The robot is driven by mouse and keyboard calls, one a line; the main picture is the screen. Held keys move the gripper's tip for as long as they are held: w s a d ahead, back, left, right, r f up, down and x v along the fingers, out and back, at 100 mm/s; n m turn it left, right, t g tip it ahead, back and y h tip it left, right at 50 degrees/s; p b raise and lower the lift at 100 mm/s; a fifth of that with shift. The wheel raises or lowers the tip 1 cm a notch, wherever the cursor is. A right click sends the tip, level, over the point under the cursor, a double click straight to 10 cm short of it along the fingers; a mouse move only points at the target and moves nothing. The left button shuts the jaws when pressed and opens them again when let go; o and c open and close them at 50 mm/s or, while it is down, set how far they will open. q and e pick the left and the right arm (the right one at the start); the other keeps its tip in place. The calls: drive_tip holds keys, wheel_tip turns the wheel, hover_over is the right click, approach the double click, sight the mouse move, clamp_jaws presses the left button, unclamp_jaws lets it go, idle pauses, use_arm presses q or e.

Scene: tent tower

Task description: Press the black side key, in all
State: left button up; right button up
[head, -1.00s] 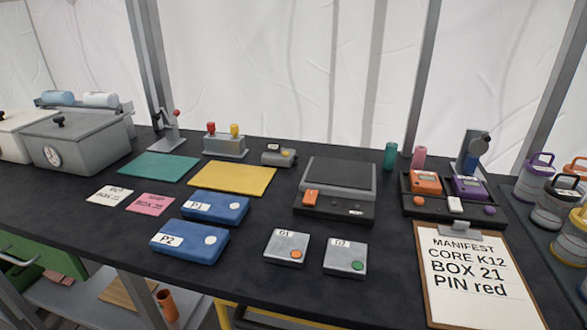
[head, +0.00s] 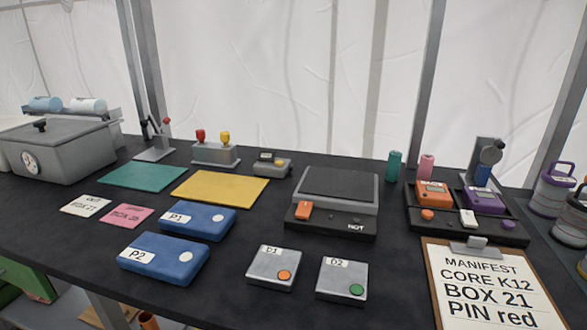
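No part clearly reads as a black side key. A grey stand (head: 155,145) at the back left has a black-tipped and a red-tipped lever. A black-and-grey flat-topped device (head: 340,182) stands mid-table, with an orange switch (head: 303,211) and a "HOT" label on its front. Neither gripper is in view.
Blue boxes P1 (head: 193,221) and P2 (head: 163,258), and grey boxes D1 (head: 271,268) and D2 (head: 342,279), lie toward the front. A clipboard (head: 492,300) lists core K12, box 21, pin red. A grey lidded bin (head: 65,150) stands left. Green (head: 142,176) and yellow (head: 219,188) mats lie flat.

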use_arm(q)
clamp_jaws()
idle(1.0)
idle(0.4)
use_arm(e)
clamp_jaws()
